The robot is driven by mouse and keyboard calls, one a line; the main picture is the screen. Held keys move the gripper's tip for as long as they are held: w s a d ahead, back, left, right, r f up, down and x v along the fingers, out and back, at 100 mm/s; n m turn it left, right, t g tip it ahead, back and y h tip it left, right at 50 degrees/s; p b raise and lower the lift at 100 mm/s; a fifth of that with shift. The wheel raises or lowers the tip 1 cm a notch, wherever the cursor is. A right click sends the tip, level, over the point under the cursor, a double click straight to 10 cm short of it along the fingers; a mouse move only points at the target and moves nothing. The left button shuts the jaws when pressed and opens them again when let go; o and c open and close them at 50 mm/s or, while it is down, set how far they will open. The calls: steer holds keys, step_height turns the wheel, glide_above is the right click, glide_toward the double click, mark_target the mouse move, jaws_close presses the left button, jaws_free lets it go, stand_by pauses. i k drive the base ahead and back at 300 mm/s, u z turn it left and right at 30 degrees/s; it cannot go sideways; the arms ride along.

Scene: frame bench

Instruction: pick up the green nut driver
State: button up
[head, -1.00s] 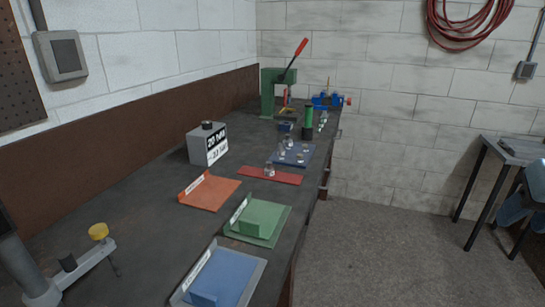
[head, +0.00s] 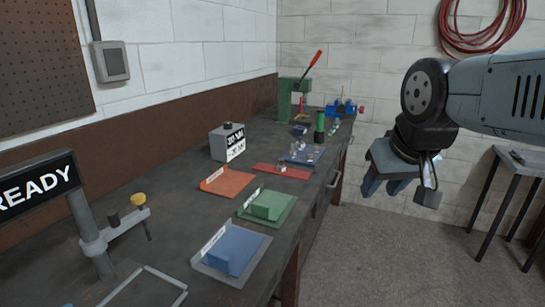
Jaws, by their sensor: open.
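A slim upright piece with a green top and dark lower part (head: 319,125) stands near the right edge of the bench, toward the far end. It looks like the green nut driver, but it is too small to be sure. My gripper (head: 385,186) hangs at the right of the head view, pointing down, in front of the far wall and to the right of the bench edge.
The bench (head: 180,172) holds an orange tray (head: 240,183), a green tray (head: 282,212), a blue tray (head: 257,246), a red strip (head: 275,170), a blue mat (head: 302,150), a grey box (head: 218,148) and a green press (head: 285,98). A READY sign (head: 35,190) stands at left. A side table (head: 525,160) stands right.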

mark_target(321, 111)
steer(key=u, duration=0.15)
steer(key=i, duration=1)
steer(key=z, duration=0.05)
